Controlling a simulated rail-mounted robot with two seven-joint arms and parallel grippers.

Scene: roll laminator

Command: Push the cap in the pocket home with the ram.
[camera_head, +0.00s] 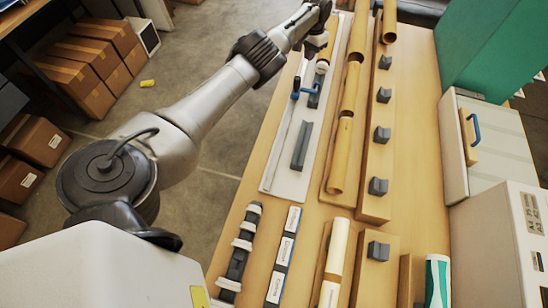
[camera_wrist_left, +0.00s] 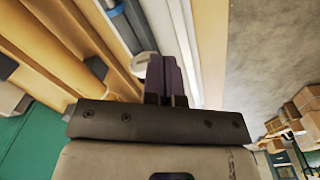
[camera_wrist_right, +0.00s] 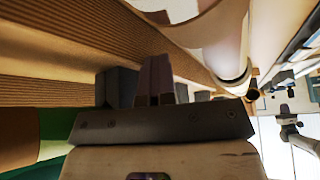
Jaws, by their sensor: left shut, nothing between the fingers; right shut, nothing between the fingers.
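A long pale base plate (camera_head: 275,178) lies along the left of the bench. It carries a thin rod (camera_head: 286,140), a dark grey block (camera_head: 301,147), a blue handle (camera_head: 299,86) and a small white round part (camera_head: 322,67). I cannot tell whether this white part is the cap or belongs to the ram. My left gripper (camera_head: 318,44) is over the plate's far end, beside the white part. In the left wrist view its fingers (camera_wrist_left: 168,72) are shut and empty, with a white round part (camera_wrist_left: 141,64) close by. My right gripper (camera_wrist_right: 156,75) is shut and empty, seen only in its wrist view.
Cardboard tubes (camera_head: 342,155) lie in a wooden tray right of the plate. A wooden rail with several grey blocks (camera_head: 382,134) runs beside them. White-and-black parts (camera_head: 285,250) lie nearer. A cabinet (camera_head: 485,140) and a machine (camera_head: 500,240) stand at the right. Boxes (camera_head: 85,85) stand at the left.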

